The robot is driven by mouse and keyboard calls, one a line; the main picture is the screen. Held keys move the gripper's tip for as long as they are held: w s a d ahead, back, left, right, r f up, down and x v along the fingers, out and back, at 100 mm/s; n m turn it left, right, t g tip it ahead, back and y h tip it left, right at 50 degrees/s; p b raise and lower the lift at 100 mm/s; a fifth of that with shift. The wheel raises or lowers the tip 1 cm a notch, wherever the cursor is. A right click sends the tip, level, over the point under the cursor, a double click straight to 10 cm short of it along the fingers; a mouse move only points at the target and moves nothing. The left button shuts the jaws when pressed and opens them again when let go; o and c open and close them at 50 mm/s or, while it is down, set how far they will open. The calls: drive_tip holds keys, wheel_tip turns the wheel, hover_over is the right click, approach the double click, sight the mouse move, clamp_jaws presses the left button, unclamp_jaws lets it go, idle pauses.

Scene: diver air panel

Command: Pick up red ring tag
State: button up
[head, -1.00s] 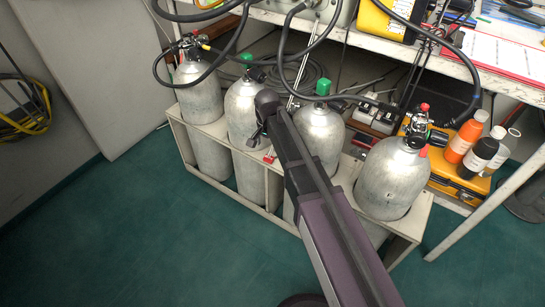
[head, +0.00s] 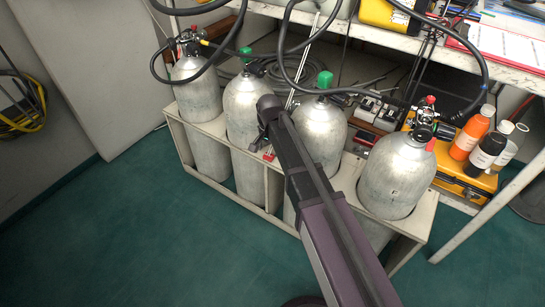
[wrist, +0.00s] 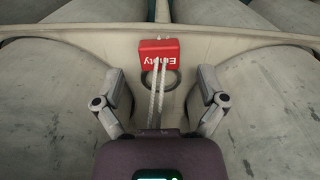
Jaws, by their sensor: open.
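The red tag (wrist: 158,52), marked "Empty" and upside down in the wrist view, lies on the pale rack top between two cylinders. A white cord (wrist: 155,92) runs from it toward me, and a dark ring (wrist: 160,79) sits just below the tag in the picture. My gripper (wrist: 161,82) is open, its fingers on either side of the cord and ring, touching neither as far as I can tell. In the head view a small red patch, likely the tag (head: 268,156), shows beside my gripper (head: 261,143), partly hidden by the arm.
Grey cylinders (head: 243,110) stand in a pale rack (head: 200,172), close on both sides of my gripper. Black hoses loop above. A bench (head: 400,42) stands behind, with a yellow case (head: 452,180) and bottles (head: 470,135) at right. Green floor (head: 120,240) is clear in front.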

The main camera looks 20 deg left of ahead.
drive_tip(key=shift+f+b, duration=0.4)
drive_tip(key=shift+f, duration=0.2)
drive_tip(key=c, duration=1.1)
